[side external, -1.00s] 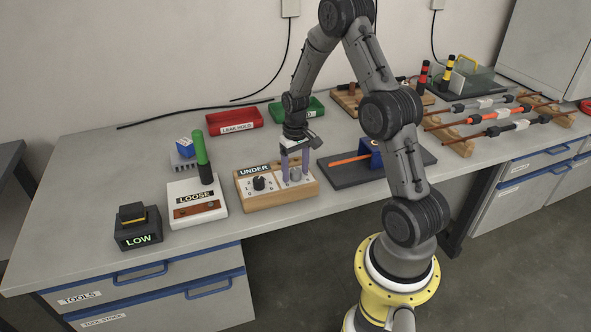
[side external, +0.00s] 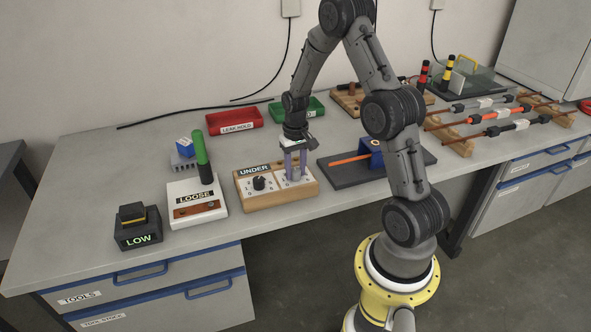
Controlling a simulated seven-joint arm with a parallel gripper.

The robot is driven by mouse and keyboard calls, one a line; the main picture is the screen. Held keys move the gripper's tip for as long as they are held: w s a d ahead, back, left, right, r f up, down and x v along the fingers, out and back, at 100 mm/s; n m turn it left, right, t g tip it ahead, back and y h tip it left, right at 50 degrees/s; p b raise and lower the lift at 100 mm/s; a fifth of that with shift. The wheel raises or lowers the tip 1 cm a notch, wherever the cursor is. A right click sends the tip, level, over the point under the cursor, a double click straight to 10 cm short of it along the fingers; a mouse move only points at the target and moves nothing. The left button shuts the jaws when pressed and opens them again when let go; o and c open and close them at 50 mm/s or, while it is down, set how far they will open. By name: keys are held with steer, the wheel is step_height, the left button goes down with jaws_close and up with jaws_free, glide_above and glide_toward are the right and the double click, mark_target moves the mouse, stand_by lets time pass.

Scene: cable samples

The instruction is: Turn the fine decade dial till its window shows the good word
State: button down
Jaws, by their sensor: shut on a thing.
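The decade box (side external: 307,191) is a wooden block with a pale top, standing in the middle of the bench. Its window (side external: 254,170) reads UNDER. A black dial (side external: 259,183) sits on the left half of its top and is free of my gripper. My gripper (side external: 296,174) points straight down over the right half, shut on the right-hand dial, which is mostly hidden between the fingers. I cannot read the scale around that dial.
Left of the box stand a white unit reading LOOSE (side external: 196,196) with a green-topped post (side external: 202,155), and a dark box reading LOW (side external: 139,239). A dark plate (side external: 340,180) with an orange rod lies close on the right. Red (side external: 234,121) and green trays stand behind.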

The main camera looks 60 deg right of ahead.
mark_target(296, 170)
steer(key=m, duration=0.6)
steer(key=shift+r, duration=0.1)
stand_by(0.5)
steer(key=shift+c, duration=2.2)
jaws_free()
step_height(296, 170, up, 14)
